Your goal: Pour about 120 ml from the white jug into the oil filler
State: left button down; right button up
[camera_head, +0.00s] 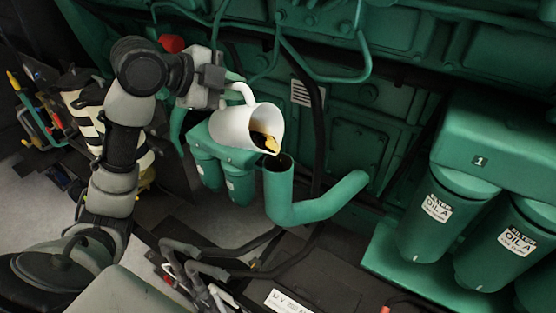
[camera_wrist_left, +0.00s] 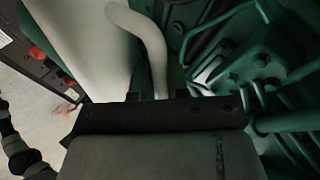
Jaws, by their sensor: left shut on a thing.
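The white jug (camera_head: 246,127) is tilted to the right in the head view, with brown-yellow oil showing at its lip. Its spout is just above the open top of the green oil filler (camera_head: 279,188), a bent pipe. No stream of oil shows clearly between them. My left gripper (camera_head: 226,85) is shut on the jug's handle. In the left wrist view the jug's white body (camera_wrist_left: 85,45) and curved handle (camera_wrist_left: 150,45) show close beyond the gripper's dark edge. The fingertips are mostly hidden. My right gripper is not in view.
Green canisters labelled oil (camera_head: 437,212) stand at the right. Smaller green canisters (camera_head: 238,185) are behind the filler. Black cables (camera_head: 245,263) and a dark box with a white label (camera_head: 287,302) lie below. Green engine pipes (camera_head: 325,75) run close above the jug.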

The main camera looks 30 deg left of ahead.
aim_at(222, 101)
pick_arm(q)
jog(key=shift+s+d+r+m+y+p, duration=0.15)
jog(key=shift+d+r+m+y+p, duration=0.15)
jog(key=shift+d+r+m+p, duration=0.25)
dwell(0.9)
jog(key=shift+d+r, duration=0.15)
jog(key=shift+r, duration=0.05)
jog(key=shift+f, duration=0.35)
jog(key=a+f+n+h+b, duration=0.1)
jog(key=a+f+n+b, duration=0.1)
jog(key=w+a+f+n+h+b, duration=0.1)
jog(key=a+f+h+b, duration=0.1)
jog(key=a+f+b, duration=0.1)
jog(key=shift+n+h, duration=0.3)
jog(key=shift+n, duration=0.05)
jog(key=shift+a+r, duration=0.15)
jog(key=shift+a, duration=0.05)
jog(key=shift+r, duration=0.1)
jog(key=shift+d+r, duration=0.15)
jog(key=shift+d, duration=0.25)
jog(key=shift+a, duration=0.1)
jog(key=shift+a, duration=0.1)
